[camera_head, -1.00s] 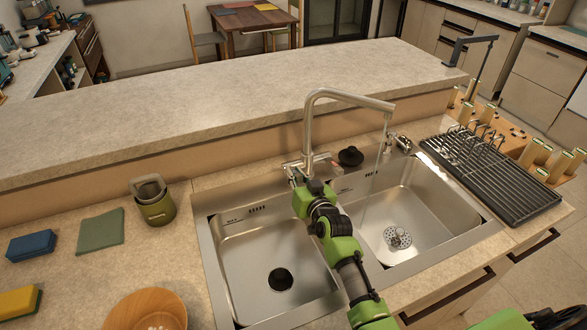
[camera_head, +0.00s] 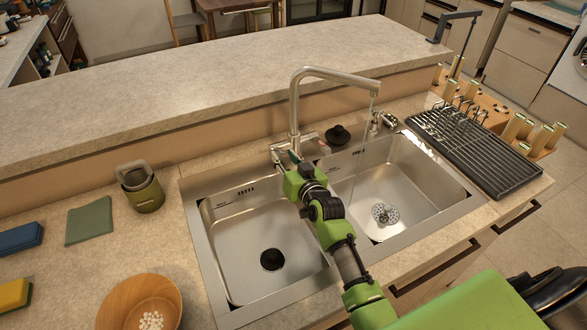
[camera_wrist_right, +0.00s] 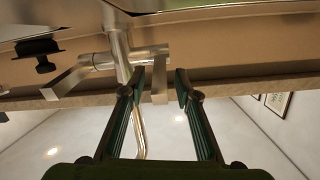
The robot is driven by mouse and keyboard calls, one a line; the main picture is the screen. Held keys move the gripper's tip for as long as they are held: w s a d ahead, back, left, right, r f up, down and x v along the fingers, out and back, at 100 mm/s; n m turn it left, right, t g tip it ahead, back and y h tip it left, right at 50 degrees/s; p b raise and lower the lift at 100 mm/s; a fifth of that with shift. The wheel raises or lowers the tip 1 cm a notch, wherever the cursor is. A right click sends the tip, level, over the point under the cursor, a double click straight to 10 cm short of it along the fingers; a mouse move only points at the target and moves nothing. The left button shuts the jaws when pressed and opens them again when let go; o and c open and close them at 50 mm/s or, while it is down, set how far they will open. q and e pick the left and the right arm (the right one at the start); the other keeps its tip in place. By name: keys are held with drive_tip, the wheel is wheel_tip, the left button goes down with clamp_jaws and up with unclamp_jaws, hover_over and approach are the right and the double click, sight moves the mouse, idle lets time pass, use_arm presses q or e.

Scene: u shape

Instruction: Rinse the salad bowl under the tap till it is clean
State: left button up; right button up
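The salad bowl (camera_head: 124,303) is round, wooden and brown, with several small white bits inside. It stands on the counter left of the sink. The tall metal tap (camera_head: 294,110) stands behind the double sink, and a thin stream of water (camera_head: 362,150) falls from its spout into the right basin. My right gripper (camera_head: 286,157) is at the tap's base. The right wrist view shows its fingers (camera_wrist_right: 154,88) apart, with the tap's flat lever (camera_wrist_right: 160,75) between or just behind them; contact cannot be told. My left gripper is not in view.
The left basin (camera_head: 255,245) and right basin (camera_head: 400,190) hold no dishes. A yellow sponge (camera_head: 14,296), blue sponge (camera_head: 20,239), green cloth (camera_head: 89,221) and green holder (camera_head: 145,194) lie left. A dark drying rack (camera_head: 480,155) is right.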

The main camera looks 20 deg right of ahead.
drive_tip(key=v, duration=1)
drive_tip(key=shift+s, duration=0.15)
